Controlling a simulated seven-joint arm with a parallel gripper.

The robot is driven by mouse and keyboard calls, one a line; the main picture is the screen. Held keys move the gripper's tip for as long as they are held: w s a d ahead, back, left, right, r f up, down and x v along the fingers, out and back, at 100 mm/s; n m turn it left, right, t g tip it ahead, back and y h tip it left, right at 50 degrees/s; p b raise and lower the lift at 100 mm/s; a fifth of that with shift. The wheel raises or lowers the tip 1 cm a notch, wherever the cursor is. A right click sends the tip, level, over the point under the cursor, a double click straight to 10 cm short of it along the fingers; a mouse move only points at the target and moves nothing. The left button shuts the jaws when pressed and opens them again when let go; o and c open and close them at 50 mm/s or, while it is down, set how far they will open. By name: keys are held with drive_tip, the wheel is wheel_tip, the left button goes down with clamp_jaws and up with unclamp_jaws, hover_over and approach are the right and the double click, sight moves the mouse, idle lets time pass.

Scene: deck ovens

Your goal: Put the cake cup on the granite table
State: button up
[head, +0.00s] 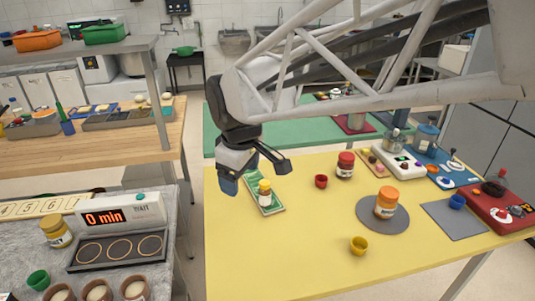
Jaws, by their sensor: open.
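Small plain cups that could be the cake cup stand on the yellow table: a red cup (321,181), a yellow cup (358,246) near the front, and a blue cup (457,202) on a grey mat. A green cup (39,280) stands on the grey granite table (22,255) at the lower left. Which one the task means, I cannot tell. My gripper (256,172) is open and appears empty above the left part of the yellow table.
The granite table also holds a timer (108,216), a ringed dark plate (118,251), a yellow-lidded jar (57,232) and brown filled pots (97,291). On the yellow table (290,255), an orange-lidded jar (386,203) stands on a round grey mat. The front left is clear.

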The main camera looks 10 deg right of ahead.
drive_tip(key=s+d+f+m, duration=0.3)
drive_tip(key=s+d+m, duration=0.7)
drive_tip(key=s+d, duration=0.3)
drive_tip(key=shift+s+d+m+t+h, duration=0.15)
drive_tip(key=shift+s+m+t+h, duration=0.2)
drive_tip(key=shift+s, duration=0.85)
